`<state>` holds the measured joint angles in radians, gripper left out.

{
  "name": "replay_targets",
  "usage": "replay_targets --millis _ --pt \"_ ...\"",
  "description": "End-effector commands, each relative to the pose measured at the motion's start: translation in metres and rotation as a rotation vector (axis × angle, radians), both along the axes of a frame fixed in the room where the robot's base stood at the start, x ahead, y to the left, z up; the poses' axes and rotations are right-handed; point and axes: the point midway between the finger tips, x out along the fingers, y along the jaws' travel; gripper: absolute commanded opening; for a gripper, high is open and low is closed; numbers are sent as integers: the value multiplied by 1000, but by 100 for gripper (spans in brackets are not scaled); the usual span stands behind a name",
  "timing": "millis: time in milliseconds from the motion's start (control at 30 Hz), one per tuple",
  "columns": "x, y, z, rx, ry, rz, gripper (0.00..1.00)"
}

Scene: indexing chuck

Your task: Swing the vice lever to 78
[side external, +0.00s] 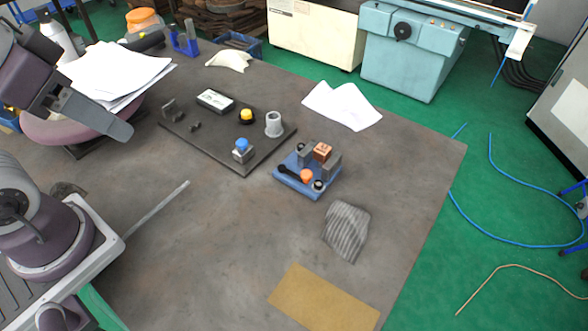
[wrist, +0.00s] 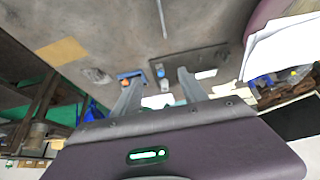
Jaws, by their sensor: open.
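The vice (side external: 322,188) has a blue base, grey jaws and a copper-coloured block (side external: 322,151) between them. It stands on the table, right of the dark plate. A short black lever (side external: 291,174) lies low along its front left, with an orange ball (side external: 306,176) near its right end. Scale marks are too small to read. In the wrist view the vice (wrist: 131,74) shows small, beside the left finger. My gripper (wrist: 159,76) is open and empty. In the side view one grey finger (side external: 95,115) shows at the upper left, well away from the vice.
The dark plate (side external: 240,163) carries a blue-topped block (side external: 243,150), a yellow button (side external: 247,116), a grey cup (side external: 273,124) and a small box (side external: 215,101). A grey striped rag (side external: 346,232) and a tan sheet (side external: 323,300) lie in front. The table's left middle is mostly clear.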

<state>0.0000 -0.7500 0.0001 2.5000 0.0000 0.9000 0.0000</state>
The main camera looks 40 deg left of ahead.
Motion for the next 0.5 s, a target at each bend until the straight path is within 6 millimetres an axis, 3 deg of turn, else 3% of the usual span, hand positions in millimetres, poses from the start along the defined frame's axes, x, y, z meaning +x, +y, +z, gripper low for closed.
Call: replay_targets --millis 367,433,500 --pt "0 0 0 0 0 0 50" --pt "1 0 0 1 1 -2 43" --pt "9 -2 4 7 19 -27 43"
